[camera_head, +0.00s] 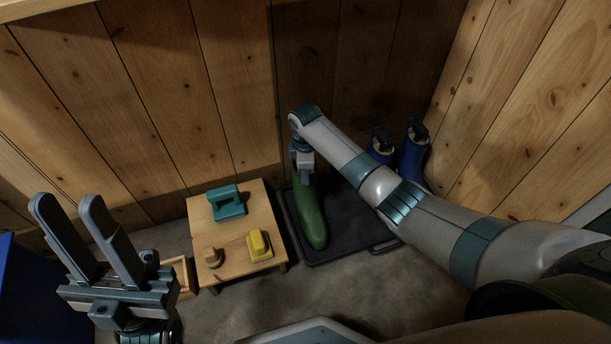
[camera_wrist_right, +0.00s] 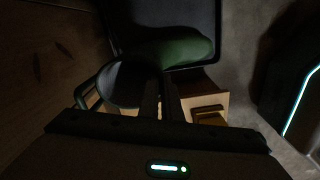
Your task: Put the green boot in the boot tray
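The green boot (camera_head: 311,217) stands upright with its toe toward the front, over the left part of the black boot tray (camera_head: 350,235). I cannot tell whether its sole touches the tray. My right gripper (camera_head: 305,172) is at the top of its shaft, and its fingers look closed on the shaft's rim. In the right wrist view the fingers (camera_wrist_right: 160,98) are close together beside the dark boot opening, with the green foot (camera_wrist_right: 178,52) beyond and the tray (camera_wrist_right: 150,15) behind it. My left gripper (camera_head: 98,245) is open and empty at the left.
A small wooden stool (camera_head: 227,233) left of the tray bears a teal object (camera_head: 227,202), a yellow block (camera_head: 259,246) and a wooden knob-like piece (camera_head: 212,257). Blue boots (camera_head: 413,158) stand behind my right arm near the corner. Plank walls close off the back and right.

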